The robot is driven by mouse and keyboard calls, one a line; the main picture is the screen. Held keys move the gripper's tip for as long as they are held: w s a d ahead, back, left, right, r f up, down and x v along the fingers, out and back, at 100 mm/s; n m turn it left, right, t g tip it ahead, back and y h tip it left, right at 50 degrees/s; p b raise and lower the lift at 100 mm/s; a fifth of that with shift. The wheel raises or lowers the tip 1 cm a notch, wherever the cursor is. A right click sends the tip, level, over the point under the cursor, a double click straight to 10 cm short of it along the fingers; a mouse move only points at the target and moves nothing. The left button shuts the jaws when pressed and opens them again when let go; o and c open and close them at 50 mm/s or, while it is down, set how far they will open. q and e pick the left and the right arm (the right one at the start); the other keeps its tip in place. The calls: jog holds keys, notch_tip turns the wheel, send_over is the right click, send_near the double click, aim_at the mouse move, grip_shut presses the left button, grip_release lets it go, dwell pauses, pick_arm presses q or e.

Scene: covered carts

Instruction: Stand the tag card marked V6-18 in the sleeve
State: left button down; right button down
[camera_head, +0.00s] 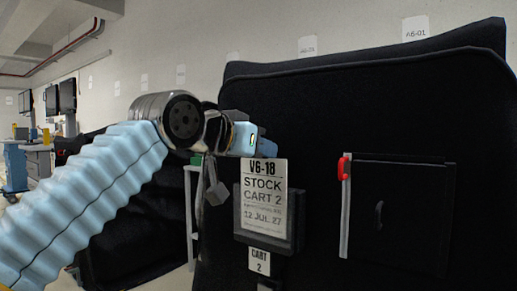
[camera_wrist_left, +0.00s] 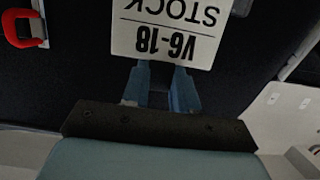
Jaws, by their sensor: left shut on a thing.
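The tag card marked V6-18 (camera_head: 263,205) is white with black print, also reading STOCK CART 2. It hangs upright in front of the black cover, and it also shows upside down in the left wrist view (camera_wrist_left: 170,30). My left gripper (camera_head: 250,146) is shut on its top edge; its blue fingers (camera_wrist_left: 166,88) meet that edge. The dark sleeve (camera_head: 268,245) shows around the card's sides and below its bottom edge. The card overlaps the sleeve; I cannot tell whether its bottom is inside or just in front. My right gripper is out of view.
A CART 2 label (camera_head: 259,262) hangs just below the sleeve. A red pull (camera_head: 345,168) tops a pale strip beside a flat black pocket (camera_head: 410,215) on the right. A grey block (camera_head: 217,193) hangs left of the card. Workstations stand far left.

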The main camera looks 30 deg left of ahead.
pick_arm(q)
jog(key=shift+f+b, duration=0.4)
jog(key=shift+f, duration=0.1)
jog(key=c, duration=0.8)
grip_release()
jog(key=v, duration=1.3)
jog(key=shift+s+r+p, duration=0.15)
jog(key=shift+s+p, duration=0.2)
jog(key=shift+s, duration=0.05)
jog(key=shift+a, duration=0.1)
